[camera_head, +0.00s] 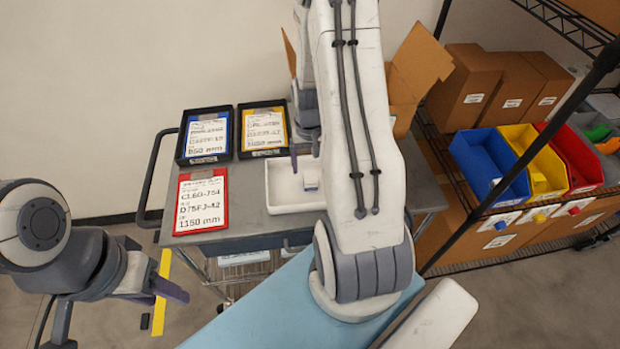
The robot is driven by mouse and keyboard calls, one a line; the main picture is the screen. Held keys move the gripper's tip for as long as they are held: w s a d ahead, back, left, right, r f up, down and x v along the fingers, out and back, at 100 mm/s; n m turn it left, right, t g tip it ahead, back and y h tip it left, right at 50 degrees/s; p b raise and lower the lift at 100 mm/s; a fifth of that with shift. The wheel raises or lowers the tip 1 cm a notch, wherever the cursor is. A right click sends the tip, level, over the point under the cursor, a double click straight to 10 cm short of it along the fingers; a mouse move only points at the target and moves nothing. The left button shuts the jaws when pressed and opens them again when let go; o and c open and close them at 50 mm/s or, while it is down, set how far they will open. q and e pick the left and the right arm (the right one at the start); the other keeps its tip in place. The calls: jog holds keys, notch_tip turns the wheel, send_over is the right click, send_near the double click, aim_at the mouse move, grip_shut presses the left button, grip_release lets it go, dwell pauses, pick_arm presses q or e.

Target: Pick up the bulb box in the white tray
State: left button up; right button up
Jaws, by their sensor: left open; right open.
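The white tray (282,204) sits on the grey cart near its right side. A small white bulb box (311,178) with a bluish lower part stands in the tray, towards its right side. My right arm reaches over the cart and covers the tray's right edge. My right gripper (305,156) points down over the back of the tray, open, just behind the box and apart from it as far as I can tell. Part of the gripper is hidden by the arm. My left gripper (168,289) is open and empty, low at the left, off the cart.
On the cart (252,222) lie a red-framed sign (201,201) and two black trays with a blue sign (207,137) and a yellow sign (263,130). An open cardboard box (418,68) stands behind my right arm. A shelf with blue (488,165), yellow and red bins is at the right.

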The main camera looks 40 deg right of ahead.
aim_at(310, 175)
jog(key=f+p, duration=0.1)
jog(key=f, duration=0.1)
jog(key=f+p, duration=0.1)
jog(key=f, duration=0.2)
jog(key=shift+d, duration=0.2)
jog(key=shift+w+f, duration=0.1)
jog(key=shift+f, duration=0.35)
grip_shut()
jog(key=shift+r, duration=0.1)
